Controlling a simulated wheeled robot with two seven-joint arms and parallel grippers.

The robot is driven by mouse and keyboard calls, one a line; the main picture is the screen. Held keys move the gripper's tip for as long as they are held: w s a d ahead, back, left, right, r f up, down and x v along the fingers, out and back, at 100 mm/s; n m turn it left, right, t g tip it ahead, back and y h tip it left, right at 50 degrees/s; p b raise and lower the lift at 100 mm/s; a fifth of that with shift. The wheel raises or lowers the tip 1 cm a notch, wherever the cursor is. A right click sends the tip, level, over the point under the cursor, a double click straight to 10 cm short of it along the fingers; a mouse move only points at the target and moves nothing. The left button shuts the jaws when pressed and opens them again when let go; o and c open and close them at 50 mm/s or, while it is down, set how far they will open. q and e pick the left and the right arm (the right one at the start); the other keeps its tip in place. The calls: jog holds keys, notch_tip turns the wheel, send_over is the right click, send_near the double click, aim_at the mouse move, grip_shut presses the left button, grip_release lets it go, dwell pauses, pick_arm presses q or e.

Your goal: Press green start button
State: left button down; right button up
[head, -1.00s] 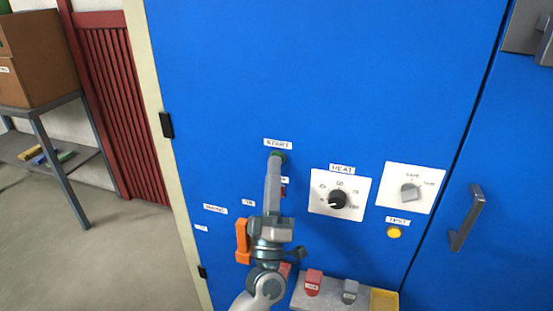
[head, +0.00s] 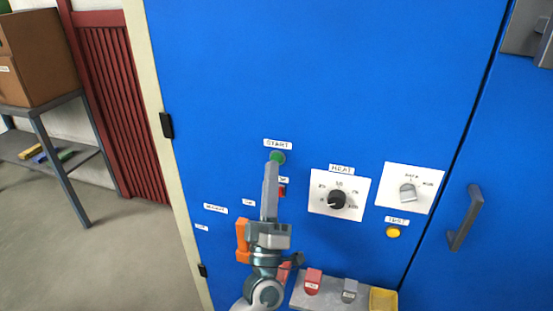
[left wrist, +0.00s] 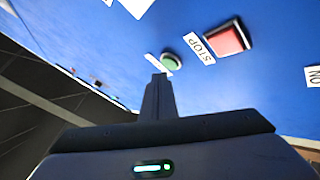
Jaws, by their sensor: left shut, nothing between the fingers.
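The green start button (head: 277,157) sits on the blue cabinet front under a START label (head: 278,143). It also shows in the left wrist view (left wrist: 171,61), just beyond my fingertips. My left gripper (head: 273,158) is shut and empty, its fingers pointing up at the cabinet with the tips at the lower edge of the button in the head view. In the left wrist view the tips (left wrist: 159,76) look slightly apart from the button. My right gripper is not in view.
A red stop button (left wrist: 228,39) is close by the green one. A HEAT knob (head: 337,200), a switch (head: 408,192) and a yellow TEST button (head: 393,232) are to the right. A metal ledge (head: 328,300) juts out below. An orange handle (head: 242,242) is left of my gripper.

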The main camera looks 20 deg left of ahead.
pick_arm(q)
jog(key=shift+s+a+p, duration=0.1)
jog(key=shift+s+p, duration=0.55)
jog(key=shift+s, duration=1.85)
